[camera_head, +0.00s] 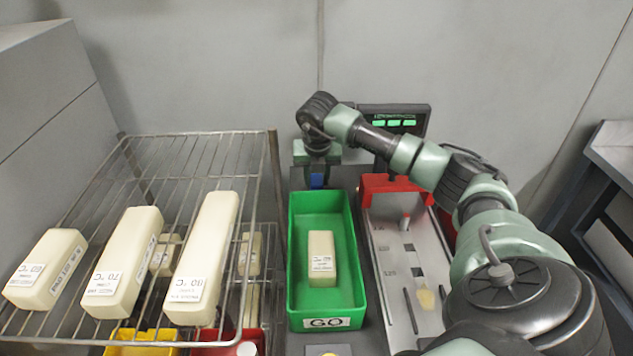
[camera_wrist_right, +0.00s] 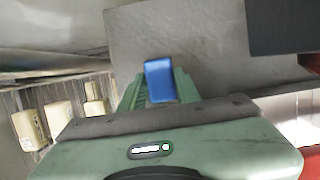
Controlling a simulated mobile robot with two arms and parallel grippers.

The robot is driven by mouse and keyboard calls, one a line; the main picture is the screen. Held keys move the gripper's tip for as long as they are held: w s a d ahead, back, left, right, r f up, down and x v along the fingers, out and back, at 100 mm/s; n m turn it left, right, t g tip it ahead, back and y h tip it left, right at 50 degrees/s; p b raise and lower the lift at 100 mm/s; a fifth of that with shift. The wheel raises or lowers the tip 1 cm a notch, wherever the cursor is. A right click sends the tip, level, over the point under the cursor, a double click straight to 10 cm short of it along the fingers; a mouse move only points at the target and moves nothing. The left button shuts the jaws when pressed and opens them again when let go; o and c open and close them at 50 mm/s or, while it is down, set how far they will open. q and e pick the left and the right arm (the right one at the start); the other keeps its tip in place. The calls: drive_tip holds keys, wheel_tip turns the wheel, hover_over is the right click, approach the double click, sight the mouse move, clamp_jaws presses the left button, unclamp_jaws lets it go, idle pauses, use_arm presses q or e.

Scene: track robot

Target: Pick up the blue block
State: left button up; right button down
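The blue block (camera_head: 317,181) stands at the back of the bench, behind the green bin, directly below my right gripper (camera_head: 317,163). In the right wrist view the blue block (camera_wrist_right: 160,80) shows upright between the two green fingers (camera_wrist_right: 159,92), with its end reaching a little past the fingertips. The fingers lie close on both sides of it. I cannot tell whether they press on it or whether it is lifted. My left gripper is not in view.
A green bin (camera_head: 294,290) with a cream block (camera_head: 322,256) inside stands in front. A wire rack (camera_head: 160,145) with cream blocks is at left. A red-ended grey tray (camera_head: 425,255) lies right, under my right arm. A display (camera_head: 396,119) stands behind.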

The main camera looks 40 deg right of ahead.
sight(316, 181)
wheel_tip(316, 181, up, 20)
drive_tip(key=shift+b, duration=0.3)
idle(0.5)
